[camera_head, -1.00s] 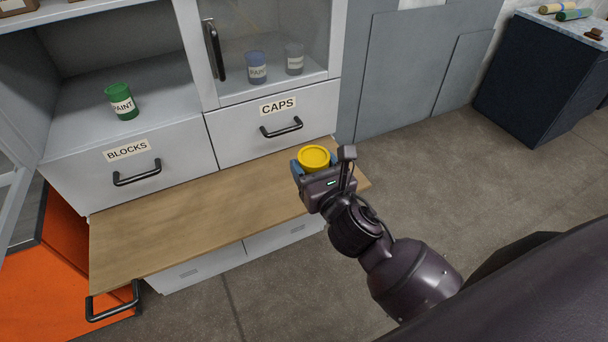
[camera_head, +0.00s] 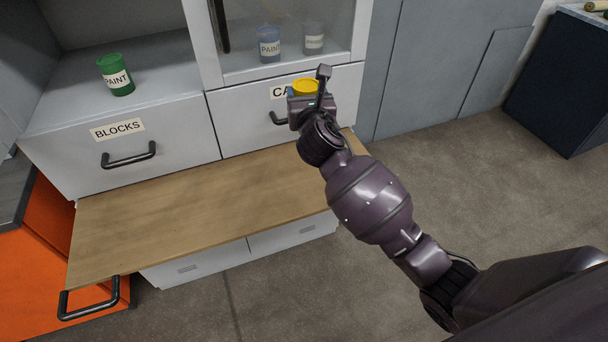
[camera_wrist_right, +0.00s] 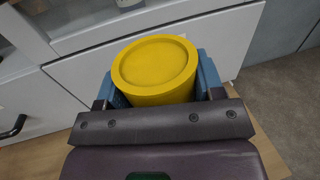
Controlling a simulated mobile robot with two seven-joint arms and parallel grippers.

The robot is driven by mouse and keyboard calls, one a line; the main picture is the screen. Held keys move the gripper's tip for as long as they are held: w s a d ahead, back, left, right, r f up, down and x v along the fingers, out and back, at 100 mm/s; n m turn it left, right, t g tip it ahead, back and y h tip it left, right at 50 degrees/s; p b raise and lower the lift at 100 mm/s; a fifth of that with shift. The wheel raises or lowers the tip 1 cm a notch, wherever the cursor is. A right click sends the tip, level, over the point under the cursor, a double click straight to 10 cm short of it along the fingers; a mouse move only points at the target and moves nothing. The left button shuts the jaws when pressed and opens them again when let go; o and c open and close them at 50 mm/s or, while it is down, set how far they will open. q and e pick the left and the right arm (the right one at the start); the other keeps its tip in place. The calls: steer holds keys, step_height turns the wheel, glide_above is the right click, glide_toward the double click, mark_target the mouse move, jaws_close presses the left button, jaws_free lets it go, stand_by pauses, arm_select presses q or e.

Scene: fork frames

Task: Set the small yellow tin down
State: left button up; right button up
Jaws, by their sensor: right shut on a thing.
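The small yellow tin (camera_head: 304,86) is held by my right gripper (camera_head: 304,95) in front of the CAPS drawer in the head view. In the right wrist view the tin (camera_wrist_right: 155,68) stands lid-up between the two blue fingers of the gripper (camera_wrist_right: 160,85), which is shut on it. The arm and gripper body hide the tin's lower part and part of the CAPS label. The tin is above the right part of the wooden pull-out board (camera_head: 200,205); the exact gap is hard to tell. My left gripper is not in view.
A green paint tin (camera_head: 116,76) stands on the open shelf. A blue (camera_head: 269,45) and a grey tin (camera_head: 313,40) are behind the glass door. The BLOCKS drawer (camera_head: 60,150) is closed. The wooden board is bare. An orange cabinet (camera_head: 30,270) stands at left.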

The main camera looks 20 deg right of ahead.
step_height(320, 180, down, 20)
steer(key=b, duration=0.8)
steer(key=shift+r+b, duration=0.2)
steer(key=shift+b, duration=0.15)
steer(key=shift+f, duration=0.35)
steer(key=shift+w, duration=0.1)
steer(key=shift+r, duration=0.3)
steer(key=shift+f, duration=0.2)
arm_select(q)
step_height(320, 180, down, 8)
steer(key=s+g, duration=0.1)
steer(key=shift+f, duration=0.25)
arm_select(e)
steer(key=o, duration=1.1)
steer(key=shift+r, duration=0.1)
